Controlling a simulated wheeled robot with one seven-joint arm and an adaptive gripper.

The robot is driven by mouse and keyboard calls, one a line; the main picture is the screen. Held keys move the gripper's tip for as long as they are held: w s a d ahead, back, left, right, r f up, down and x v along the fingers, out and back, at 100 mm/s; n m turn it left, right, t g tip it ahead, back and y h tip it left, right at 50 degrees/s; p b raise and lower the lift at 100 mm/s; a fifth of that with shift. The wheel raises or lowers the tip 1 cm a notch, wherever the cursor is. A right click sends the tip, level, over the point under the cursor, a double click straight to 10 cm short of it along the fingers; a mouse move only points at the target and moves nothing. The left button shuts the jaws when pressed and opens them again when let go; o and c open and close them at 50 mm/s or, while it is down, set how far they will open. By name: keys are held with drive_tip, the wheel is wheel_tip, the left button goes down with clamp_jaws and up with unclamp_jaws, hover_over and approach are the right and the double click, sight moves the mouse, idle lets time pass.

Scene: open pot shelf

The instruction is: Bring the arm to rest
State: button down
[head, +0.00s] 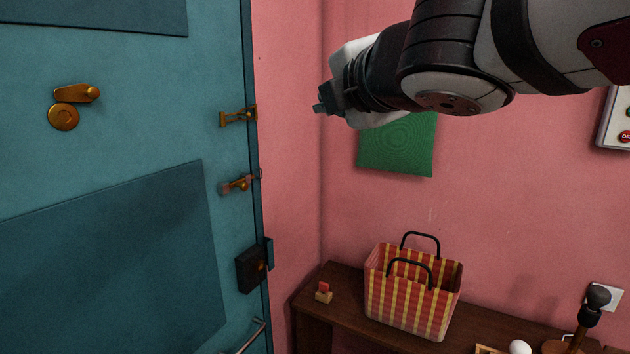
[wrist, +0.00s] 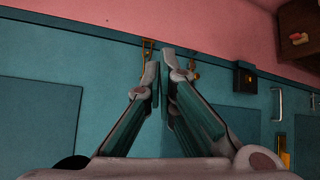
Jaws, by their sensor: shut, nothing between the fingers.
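My arm (head: 455,60) reaches in from the upper right of the head view, in front of the pink wall. My gripper (head: 320,108) is at its left end, raised and pointing left toward the teal door (head: 150,115). In the wrist view my gripper (wrist: 162,66) has its two fingers close together at the tips, with nothing held. The fingertips overlap the door's edge and brass latches in that view. I cannot tell their exact distance from the door.
The door carries a brass upper latch (head: 238,116), a lower latch (head: 237,184), a black lock box (head: 251,268) and a brass knob (head: 76,93). Below my arm, a striped basket (head: 412,300) stands on a wooden shelf (head: 345,325). A green panel (head: 398,150) hangs behind the arm.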

drive_tip(key=s+d+f+m+g+h, duration=0.1)
drive_tip(key=s+d+f+m+h, duration=0.15)
drive_tip(key=d+m, duration=0.3)
drive_tip(key=s+d+f+m+h, duration=0.1)
drive_tip(key=d+f+m+h, duration=0.1)
drive_tip(key=d+f+m, duration=0.3)
drive_tip(key=s+d+f+m+g+h, duration=0.2)
drive_tip(key=s+d+f+m+g, duration=0.3)
drive_tip(key=s+d+f+m, duration=0.35)
drive_tip(key=s+a+f+m+g+y, duration=0.1)
drive_tip(key=s+a+f+m+g, duration=0.1)
drive_tip(key=s+f+m, duration=0.4)
drive_tip(key=s+g, duration=0.1)
drive_tip(key=s, duration=0.2)
drive_tip(key=shift+f+y, duration=0.2)
drive_tip(key=shift+y, duration=0.15)
